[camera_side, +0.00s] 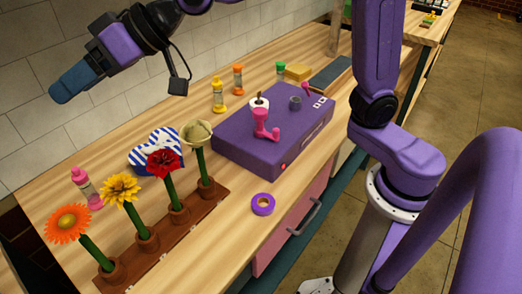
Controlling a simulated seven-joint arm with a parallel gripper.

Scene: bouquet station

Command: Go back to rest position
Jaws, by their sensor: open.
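My gripper (72,82) is raised at the upper left, in front of the tiled wall and above the counter. Its blue fingers are seen from the side and hold nothing that I can see. It is well apart from the flowers below. A brown wooden stand (191,226) holds a row of flowers: an orange one (69,222), a yellow one (120,189), a red one (164,163) and a pale beige-green one (196,136). Their green stems stand in the stand's cups, some of them tilted.
A purple box (262,150) with a pink tool (265,125) on top stands mid-counter. A purple tape roll (263,204) lies near the front edge. A pink bottle (86,187), a yellow bottle (218,95) and a blue-and-white striped thing (143,152) stand towards the wall.

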